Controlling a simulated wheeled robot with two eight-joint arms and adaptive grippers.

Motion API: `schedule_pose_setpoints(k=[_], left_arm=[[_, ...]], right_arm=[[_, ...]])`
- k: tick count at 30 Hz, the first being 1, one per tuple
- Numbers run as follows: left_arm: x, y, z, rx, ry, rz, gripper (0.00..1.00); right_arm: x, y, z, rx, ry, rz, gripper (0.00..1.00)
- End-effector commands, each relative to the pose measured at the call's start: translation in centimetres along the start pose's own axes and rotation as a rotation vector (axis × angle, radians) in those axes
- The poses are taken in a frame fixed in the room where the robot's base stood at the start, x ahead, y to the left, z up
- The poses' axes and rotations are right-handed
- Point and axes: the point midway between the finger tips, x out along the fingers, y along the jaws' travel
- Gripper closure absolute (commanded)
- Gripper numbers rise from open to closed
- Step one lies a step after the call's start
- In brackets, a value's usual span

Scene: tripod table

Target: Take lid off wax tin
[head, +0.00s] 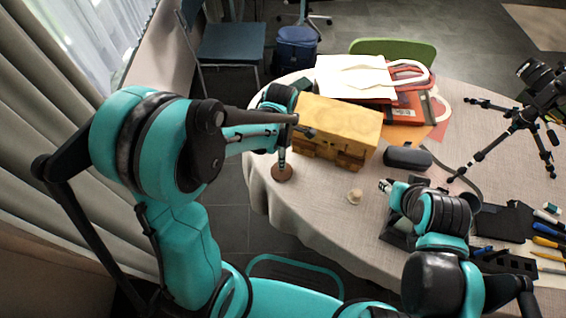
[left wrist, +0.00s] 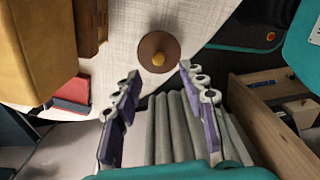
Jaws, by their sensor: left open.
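A round brown lid with a small golden knob (left wrist: 158,57), apparently the wax tin's lid, is on the pale tablecloth near the table edge. In the head view the brown round thing (head: 282,174) stands left of the yellow wooden box. The tin's body under it cannot be made out. My left gripper (left wrist: 159,70) is open and empty, its two fingers apart on either side of the knob's line. In the head view the left gripper (head: 282,158) points down just above the brown lid. My right gripper (head: 384,185) is over the table's front; its jaws are too small to read.
A yellow wooden box (head: 337,125) stands close right of the lid. A small beige round object (head: 355,196) and a dark case (head: 408,158) lie farther right. Bags (head: 352,78) are behind; a tripod (head: 503,125) and tools (head: 548,243) are at the right. Cloth between is clear.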

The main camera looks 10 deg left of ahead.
Motion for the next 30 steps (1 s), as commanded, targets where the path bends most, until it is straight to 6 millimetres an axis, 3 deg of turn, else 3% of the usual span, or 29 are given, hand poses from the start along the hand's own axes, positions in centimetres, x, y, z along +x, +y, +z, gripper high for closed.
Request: schedule_pose_setpoints(k=[13,21,26,30], left_arm=[[6.0,0.2,0.1,0.002,-0.001,0.001,0.58],[6.3,0.2,0.1,0.003,-0.001,0.001,0.58],[6.3,0.2,0.1,0.003,-0.001,0.001,0.98],[6.3,0.2,0.1,0.003,-0.001,0.001,1.00]], right_arm=[[2.8,0.0,2.0,0.000,0.000,0.000,0.60],[2.8,0.0,2.0,0.000,0.000,0.000,0.60],[2.8,0.0,2.0,0.000,0.000,0.000,0.60],[2.8,0.0,2.0,0.000,0.000,0.000,0.60]])
